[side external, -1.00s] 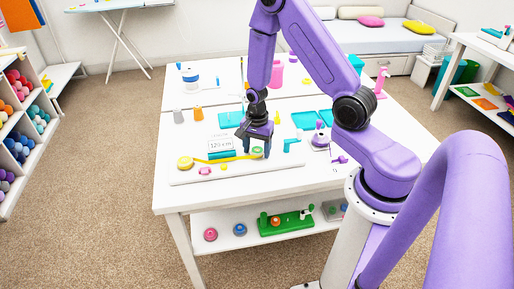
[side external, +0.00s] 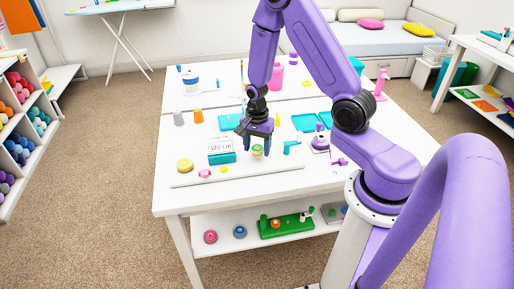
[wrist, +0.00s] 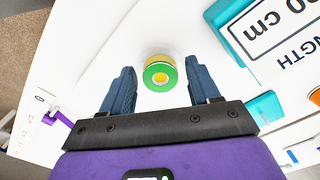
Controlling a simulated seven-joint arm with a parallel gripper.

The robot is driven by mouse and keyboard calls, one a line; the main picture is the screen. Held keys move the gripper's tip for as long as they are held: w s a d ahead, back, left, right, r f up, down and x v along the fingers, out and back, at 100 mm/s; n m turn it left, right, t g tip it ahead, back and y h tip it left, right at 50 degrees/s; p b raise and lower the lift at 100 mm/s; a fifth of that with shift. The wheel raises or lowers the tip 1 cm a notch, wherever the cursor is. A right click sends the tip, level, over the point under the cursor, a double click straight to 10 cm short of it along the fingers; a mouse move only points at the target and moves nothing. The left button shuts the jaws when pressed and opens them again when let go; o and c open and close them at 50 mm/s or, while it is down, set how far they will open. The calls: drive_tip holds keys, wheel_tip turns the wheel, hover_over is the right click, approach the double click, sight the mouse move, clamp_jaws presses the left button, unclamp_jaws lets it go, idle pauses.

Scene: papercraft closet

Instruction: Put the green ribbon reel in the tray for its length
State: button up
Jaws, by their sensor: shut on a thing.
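The green ribbon reel (side external: 257,150), a green ring with a yellow centre and yellow band, is at the right part of the white board (side external: 285,163). It also shows in the wrist view (wrist: 160,74), between my fingertips. My gripper (side external: 256,140) points down over the board with the reel at its fingers and is shut on it. The finger contact itself is not clear. A teal length display (side external: 222,157) left of the reel reads 120 cm. Teal trays lie behind the board: one behind the display (side external: 229,122), two to the right (side external: 304,123) (side external: 326,117).
A yellow round piece (side external: 185,165) and a pink piece (side external: 205,173) are on the board's left. A teal tool (side external: 292,147) and a purple-and-white device (side external: 320,140) stand right of the reel. Grey (side external: 179,118) and orange (side external: 198,115) pieces stand behind the board.

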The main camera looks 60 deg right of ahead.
drive_tip(key=shift+r, duration=0.95)
drive_tip(key=shift+r, duration=0.1)
drive_tip(key=shift+r, duration=1.45)
drive_tip(key=shift+r, duration=0.1)
drive_tip(key=shift+r, duration=1.45)
drive_tip(key=shift+r, duration=1.45)
drive_tip(key=shift+r, duration=1.55)
